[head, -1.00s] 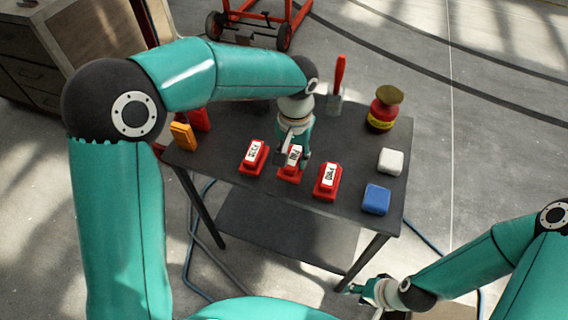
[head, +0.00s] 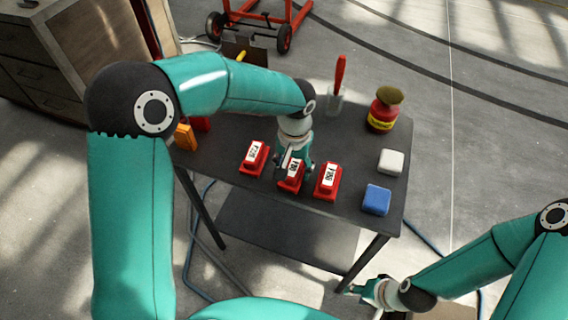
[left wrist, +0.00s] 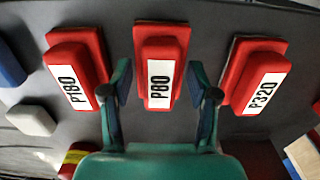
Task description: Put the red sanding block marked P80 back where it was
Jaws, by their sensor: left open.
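The red sanding block marked P80 (head: 291,184) lies on the dark table between two similar red blocks, label up. It also shows in the left wrist view (left wrist: 160,62). My left gripper (head: 291,175) is over it, partly covering it in the head view. In the left wrist view the gripper (left wrist: 161,75) is open, one finger on each side of the block, with gaps visible. The block marked P320 (head: 253,160) is to its left in the head view, and the one marked P180 (head: 327,183) to its right. My right gripper (head: 362,290) is low, beside the table; its jaws are too small to judge.
On the table (head: 355,165) are a blue block (head: 376,200), a white block (head: 391,161), a red-and-yellow container (head: 383,112), a red-handled tool (head: 340,80) and an orange object (head: 184,137). A red wheeled frame (head: 262,20) stands behind. The P180 block is close beside my left gripper.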

